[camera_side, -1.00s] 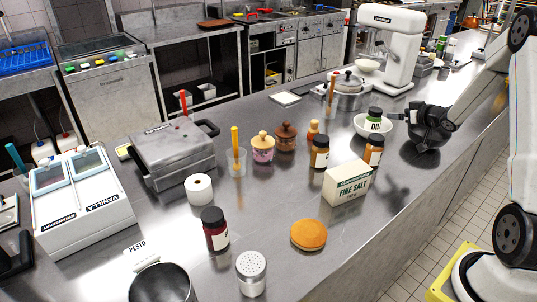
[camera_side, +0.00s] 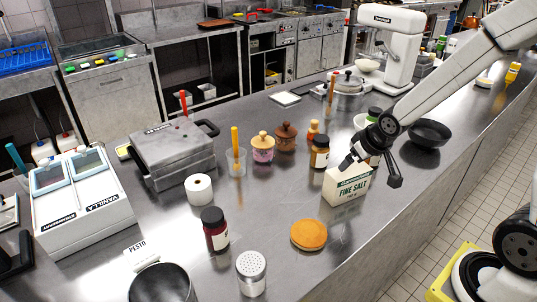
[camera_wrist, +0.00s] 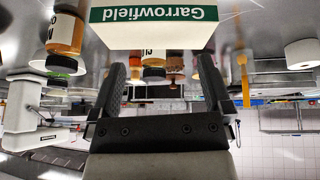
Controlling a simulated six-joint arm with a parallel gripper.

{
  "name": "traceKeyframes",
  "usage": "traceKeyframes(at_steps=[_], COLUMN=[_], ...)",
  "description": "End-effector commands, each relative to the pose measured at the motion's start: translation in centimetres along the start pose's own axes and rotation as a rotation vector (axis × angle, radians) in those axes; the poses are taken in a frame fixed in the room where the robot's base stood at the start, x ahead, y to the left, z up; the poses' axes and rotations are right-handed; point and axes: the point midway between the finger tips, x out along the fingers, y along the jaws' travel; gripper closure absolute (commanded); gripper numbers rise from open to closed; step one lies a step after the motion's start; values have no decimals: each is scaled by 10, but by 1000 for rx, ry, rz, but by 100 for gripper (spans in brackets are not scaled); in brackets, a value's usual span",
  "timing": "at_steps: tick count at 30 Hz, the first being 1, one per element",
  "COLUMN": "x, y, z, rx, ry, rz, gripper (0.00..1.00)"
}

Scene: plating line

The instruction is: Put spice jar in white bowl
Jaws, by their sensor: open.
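The white bowl (camera_side: 360,121) is partly hidden behind my arm in the side view; a green-labelled, dark-capped jar (camera_side: 374,113) shows at it. A dark-capped amber spice jar (camera_side: 320,152) stands left of my gripper. Another amber jar (camera_wrist: 66,36) appears left of my fingers in the wrist view, beside the white bowl (camera_wrist: 38,62); my gripper largely hides it in the side view. My gripper (camera_side: 371,172) is open at the top of the fine salt box (camera_side: 345,188). Nothing is held between the fingers (camera_wrist: 160,78). Which jar is meant is unclear.
A black bowl (camera_side: 430,133) stands right of my gripper. A small orange bottle (camera_side: 313,131) and pink and brown lidded pots (camera_side: 263,147) stand to the left. A bun (camera_side: 308,235), red jar (camera_side: 215,230) and shaker (camera_side: 251,273) are at the front.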

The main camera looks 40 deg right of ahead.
Motion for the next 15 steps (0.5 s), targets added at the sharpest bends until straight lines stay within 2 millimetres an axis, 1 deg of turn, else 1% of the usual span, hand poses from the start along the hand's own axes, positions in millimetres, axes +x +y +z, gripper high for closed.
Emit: traceKeyframes(at_steps=[1, 3, 6, 10, 12, 15], x=[-9, -18, -30, -40, -42, -42], y=[-19, -37, -56, -70, -72, -73], z=[15, 35, 60, 79, 83, 86], rx=[-23, -44, -70, -91, -95, -97], ry=[-45, -109, -183, -239, -253, -260], rz=[-22, -48, -79, -104, -110, -112], gripper=[0, 0, 0, 0, 0, 0])
